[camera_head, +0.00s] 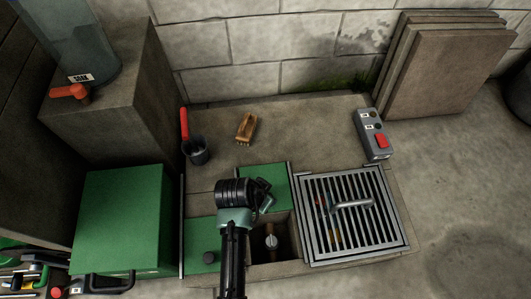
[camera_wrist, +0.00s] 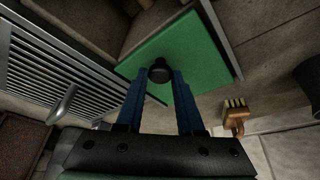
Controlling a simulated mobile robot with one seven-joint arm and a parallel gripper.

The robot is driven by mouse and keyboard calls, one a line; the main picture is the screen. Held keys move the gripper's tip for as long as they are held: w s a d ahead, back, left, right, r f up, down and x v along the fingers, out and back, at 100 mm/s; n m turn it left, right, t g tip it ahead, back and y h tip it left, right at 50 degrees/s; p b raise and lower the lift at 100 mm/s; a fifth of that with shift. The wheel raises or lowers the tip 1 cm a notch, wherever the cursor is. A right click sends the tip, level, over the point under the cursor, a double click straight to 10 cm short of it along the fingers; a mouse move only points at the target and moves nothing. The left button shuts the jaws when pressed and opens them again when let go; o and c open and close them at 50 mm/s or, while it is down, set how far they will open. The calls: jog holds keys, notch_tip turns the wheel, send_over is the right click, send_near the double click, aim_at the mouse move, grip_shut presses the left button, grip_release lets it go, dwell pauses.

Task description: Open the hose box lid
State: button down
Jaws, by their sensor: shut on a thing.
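A large box with a flat green lid (camera_head: 122,218) stands at the left in the head view, with a black handle (camera_head: 100,286) at its front edge. The lid looks shut; it carries no label that I can read, so I cannot confirm that it is the hose box. My gripper (camera_wrist: 160,84) is away to its right, over the pit. It is shut on a black knob (camera_wrist: 160,71) on a small green panel (camera_wrist: 183,45). This panel also shows in the head view (camera_head: 266,180), where my arm hides its knob.
A second green panel (camera_head: 200,232) with a black knob lies nearer. Beside it is an open pit with a valve (camera_head: 271,241). A metal grate (camera_head: 350,237) is at right.

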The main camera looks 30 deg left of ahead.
dwell(0.7)
jog(key=shift+s+d+r+p, duration=0.15)
jog(key=shift+s+d+p, duration=0.15)
jog(key=shift+p, duration=0.45)
jog(key=shift+s+d+p, duration=0.15)
jog(key=shift+s+p, duration=0.2)
jog(key=shift+p, duration=0.3)
jog(key=c, duration=0.5)
grip_release()
jog(key=shift+c, duration=0.2)
